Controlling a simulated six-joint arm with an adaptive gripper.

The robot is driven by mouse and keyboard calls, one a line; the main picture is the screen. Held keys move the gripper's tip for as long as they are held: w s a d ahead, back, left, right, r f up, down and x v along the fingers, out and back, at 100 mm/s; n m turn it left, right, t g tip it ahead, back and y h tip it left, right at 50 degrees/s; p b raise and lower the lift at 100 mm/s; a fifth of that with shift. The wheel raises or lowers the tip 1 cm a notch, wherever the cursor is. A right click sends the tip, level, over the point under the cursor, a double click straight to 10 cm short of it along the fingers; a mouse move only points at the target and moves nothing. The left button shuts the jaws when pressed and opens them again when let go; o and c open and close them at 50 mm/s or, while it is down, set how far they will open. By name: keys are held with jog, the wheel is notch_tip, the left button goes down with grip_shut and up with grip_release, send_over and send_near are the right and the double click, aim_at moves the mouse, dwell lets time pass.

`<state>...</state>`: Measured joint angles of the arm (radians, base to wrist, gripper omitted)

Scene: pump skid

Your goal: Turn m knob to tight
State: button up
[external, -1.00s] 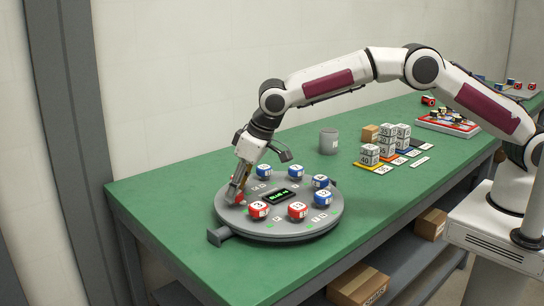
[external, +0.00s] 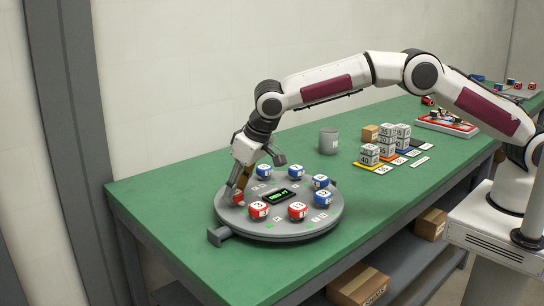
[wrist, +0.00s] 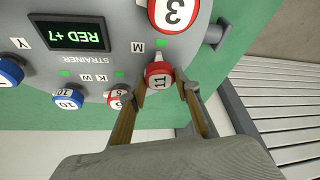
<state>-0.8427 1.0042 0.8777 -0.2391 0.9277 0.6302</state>
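The M knob is a red and white knob (wrist: 159,75) marked 11, beside the letter M on a round grey turntable panel (external: 222,214). In the external view this red knob (external: 238,198) is at the panel's left edge, partly hidden by a finger. My gripper (wrist: 160,84) has its two fingers on either side of the knob, close to its sides. My gripper also shows from outside (external: 239,190), reaching down at the knob. Whether the fingers press on the knob or stand slightly apart is not clear. A small display (wrist: 67,35) reads RED +7.
Other red knobs (external: 258,210) and blue knobs (external: 320,182) stand close by around the panel. A grey cup (external: 329,141) and stacked numbered blocks (external: 387,146) are farther back right. The green table (external: 165,205) is clear left of the panel.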

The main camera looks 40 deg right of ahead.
jog(key=o, duration=0.4)
jog(key=shift+f, duration=0.1)
jog(key=shift+o, duration=0.2)
jog(key=shift+v, duration=2.7)
jog(key=shift+s+d+f, duration=0.1)
jog(key=shift+s+d, duration=0.55)
jog(key=shift+s, duration=1.2)
jog(key=shift+s+d, duration=0.65)
jog(key=shift+s, duration=1.25)
jog(key=shift+s+d+f, duration=0.1)
jog(key=shift+s+d, duration=0.55)
jog(key=shift+s, duration=1.2)
jog(key=shift+r, duration=0.15)
